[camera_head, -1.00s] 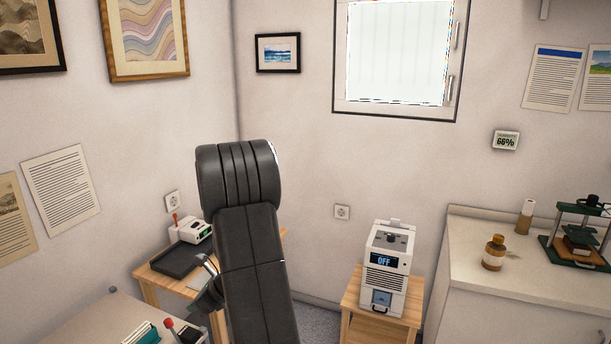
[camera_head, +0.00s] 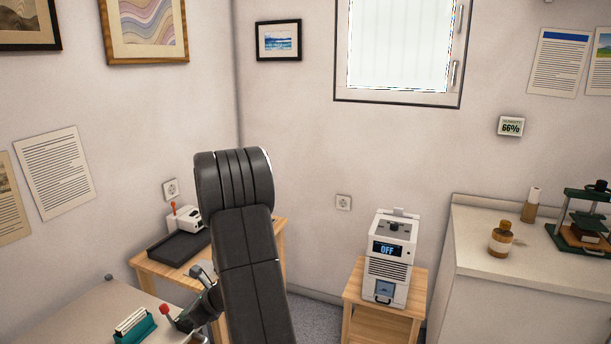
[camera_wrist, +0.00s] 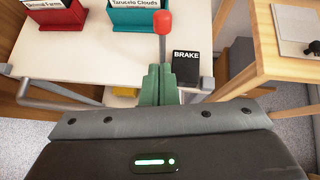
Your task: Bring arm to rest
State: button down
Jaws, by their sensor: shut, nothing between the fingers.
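My dark arm (camera_head: 247,255) stands folded in the middle of the head view, with its lower end out of frame. My gripper (camera_wrist: 158,82) shows in the wrist view with its two green fingers together and nothing between them. Its fingertips point toward a lever with a red knob (camera_wrist: 162,22) on a white-topped cart (camera_wrist: 110,55). Whether the fingers touch the lever cannot be told. In the head view the fingers are not clear; the red knob (camera_head: 165,309) shows left of my wrist.
A black BRAKE plate (camera_wrist: 186,67) lies beside the lever. A teal card box (camera_wrist: 139,18) and a red one (camera_wrist: 56,14) stand on the cart. A wooden table (camera_head: 160,270) with a black tray (camera_head: 180,247) is behind. A white device reading OFF (camera_head: 388,262) stands right, near a counter (camera_head: 480,225).

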jog(key=shift+s+d+f+t+y+b, duration=0.2)
jog(key=shift+d+f+y+b, duration=0.35)
jog(key=shift+b, duration=1.3)
jog(key=shift+s+d+f+t+y+b, duration=0.1)
jog(key=shift+d+f+t+y+b, duration=0.4)
jog(key=shift+b, duration=1.35)
jog(key=shift+s+d+f+g, duration=0.1)
jog(key=shift+s+d+g, duration=0.1)
jog(key=shift+d, duration=0.45)
jog(key=shift+s+d+f+g, duration=0.1)
jog(key=shift+s+d, duration=0.05)
jog(key=shift+d, duration=0.5)
jog(key=shift+r, duration=0.1)
